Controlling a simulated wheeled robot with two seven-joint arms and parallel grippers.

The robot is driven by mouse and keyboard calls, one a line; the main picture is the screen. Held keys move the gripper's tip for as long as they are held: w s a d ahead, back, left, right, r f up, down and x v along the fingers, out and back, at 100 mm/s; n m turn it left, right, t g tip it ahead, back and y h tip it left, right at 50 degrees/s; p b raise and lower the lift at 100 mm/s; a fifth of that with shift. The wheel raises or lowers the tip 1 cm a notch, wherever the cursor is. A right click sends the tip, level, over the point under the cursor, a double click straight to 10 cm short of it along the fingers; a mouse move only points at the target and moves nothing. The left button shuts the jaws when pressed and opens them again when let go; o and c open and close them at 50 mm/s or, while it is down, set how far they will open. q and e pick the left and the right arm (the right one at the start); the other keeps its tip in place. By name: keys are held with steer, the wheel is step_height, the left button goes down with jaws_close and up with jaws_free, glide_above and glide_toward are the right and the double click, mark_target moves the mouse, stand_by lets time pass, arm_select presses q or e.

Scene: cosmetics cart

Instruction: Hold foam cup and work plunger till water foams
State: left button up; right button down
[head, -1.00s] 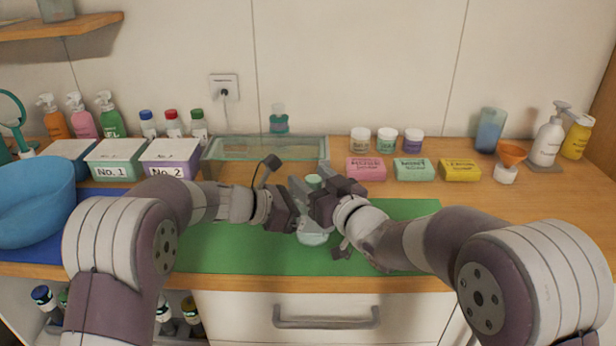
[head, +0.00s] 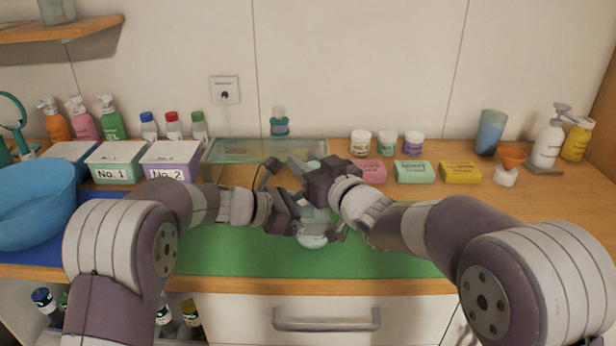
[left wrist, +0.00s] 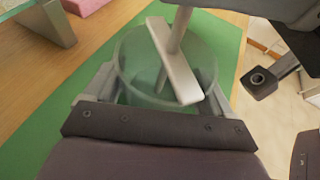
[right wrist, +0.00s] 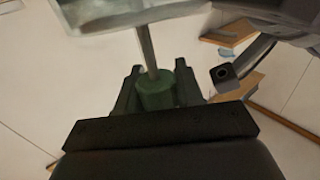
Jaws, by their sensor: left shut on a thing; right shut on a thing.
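The foam cup (head: 313,241) is clear and pale green, held over the green mat (head: 250,250). My left gripper (head: 305,228) is shut on its sides; the left wrist view shows the cup (left wrist: 135,65) between the two fingers. The plunger (left wrist: 172,55) has a rod and a pale crossbar lying across the cup's mouth. My right gripper (head: 312,178), above and behind the left one, is shut on the plunger's green knob (right wrist: 155,92). A thin rod runs from the knob towards the cup. The water inside cannot be made out clearly.
A glass tray (head: 235,150) stands behind the grippers. Pink soap (head: 372,171) and other bars lie right of them. Box No. 2 (head: 170,160) and a blue basin (head: 35,205) stand left. The mat's right part is clear.

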steer(key=shift+r, duration=0.95)
steer(key=c, duration=0.8)
jaws_free()
steer(key=v, duration=1.2)
